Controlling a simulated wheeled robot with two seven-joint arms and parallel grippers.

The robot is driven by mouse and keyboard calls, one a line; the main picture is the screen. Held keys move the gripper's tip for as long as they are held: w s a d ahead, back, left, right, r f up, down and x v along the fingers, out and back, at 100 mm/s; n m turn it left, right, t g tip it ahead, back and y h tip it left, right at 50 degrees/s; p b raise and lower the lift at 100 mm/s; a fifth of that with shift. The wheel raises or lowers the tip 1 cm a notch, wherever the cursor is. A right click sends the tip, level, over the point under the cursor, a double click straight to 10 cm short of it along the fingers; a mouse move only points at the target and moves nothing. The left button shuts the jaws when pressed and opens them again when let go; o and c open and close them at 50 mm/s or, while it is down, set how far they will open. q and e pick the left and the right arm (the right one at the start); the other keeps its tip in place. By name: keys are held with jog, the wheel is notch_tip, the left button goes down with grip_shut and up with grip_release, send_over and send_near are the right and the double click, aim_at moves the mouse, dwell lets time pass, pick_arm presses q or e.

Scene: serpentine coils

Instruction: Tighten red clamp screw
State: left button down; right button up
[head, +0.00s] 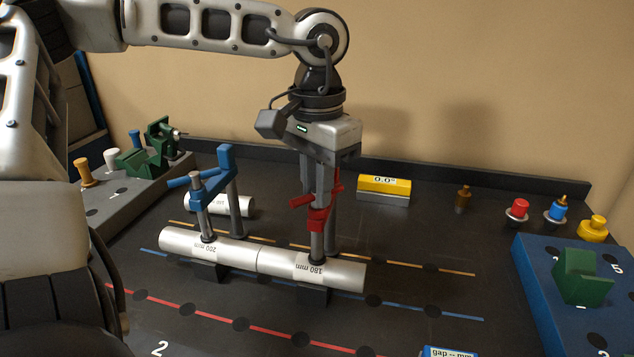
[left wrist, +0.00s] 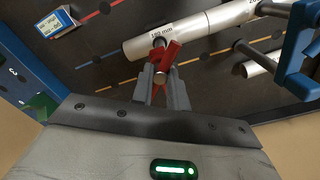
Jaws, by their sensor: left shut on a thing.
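The red clamp (head: 318,217) stands over the 180 mm cylinder (head: 341,272), with its screw pad pressed down on or just above the cylinder's top; I cannot tell which. My left gripper (head: 322,190) comes down from above with its fingers around the upper red part of the clamp. In the left wrist view the fingers (left wrist: 162,82) are shut on the red clamp screw (left wrist: 168,56). The 180 mm cylinder lies end to end with the 200 mm cylinder (head: 180,243), under the blue clamp (head: 213,181). My right gripper is not in view.
A third cylinder (head: 238,207) lies behind the blue clamp. A yellow and grey level-like block (head: 384,188) sits behind on the right. Several coloured knobs, including a red one (head: 519,208), stand at the far right near a blue fixture (head: 545,300). The right middle of the table is clear.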

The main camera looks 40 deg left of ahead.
pick_arm(q)
jog(key=c, duration=1.4)
grip_release()
jog(key=shift+o, duration=0.2)
notch_tip(320, 180, up, 16)
jog(key=shift+p, duration=0.45)
